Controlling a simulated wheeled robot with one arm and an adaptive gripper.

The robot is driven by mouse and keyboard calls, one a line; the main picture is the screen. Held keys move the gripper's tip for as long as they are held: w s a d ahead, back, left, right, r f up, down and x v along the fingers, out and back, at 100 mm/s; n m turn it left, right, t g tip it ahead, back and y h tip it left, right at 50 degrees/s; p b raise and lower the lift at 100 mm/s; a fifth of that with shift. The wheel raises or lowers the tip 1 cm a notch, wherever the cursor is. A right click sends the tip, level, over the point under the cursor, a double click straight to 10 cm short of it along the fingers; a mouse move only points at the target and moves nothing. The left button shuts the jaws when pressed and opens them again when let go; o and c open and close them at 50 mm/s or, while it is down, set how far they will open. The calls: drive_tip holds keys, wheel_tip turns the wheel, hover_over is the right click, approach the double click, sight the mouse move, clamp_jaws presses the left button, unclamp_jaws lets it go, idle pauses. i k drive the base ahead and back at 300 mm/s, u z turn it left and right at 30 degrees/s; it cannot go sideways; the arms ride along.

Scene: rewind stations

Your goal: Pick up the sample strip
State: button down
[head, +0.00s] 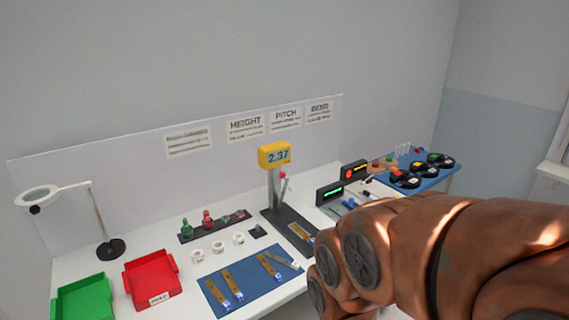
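Several thin gold strips with blue and white ends lie on a blue mat (249,289) at the front of the white table, including a left strip (214,289) and a right strip (267,266). Another gold strip (298,233) lies on the dark base of a gauge with a yellow display (274,155) reading 2.37. I cannot tell which one is the sample strip. My brown arm fills the lower right and hides part of the table there. My gripper does not show.
A green tray (84,301) and a red tray (150,281) stand at the left, near a magnifier lamp (50,194). White rings (218,247) lie behind the mat. Small display boxes (330,193) and a blue surface with dark round items (405,179) are at the right.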

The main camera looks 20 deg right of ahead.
sight(311, 241)
drive_tip(key=z, duration=0.65)
drive_tip(key=i, duration=1.75)
drive_tip(key=u, duration=0.65)
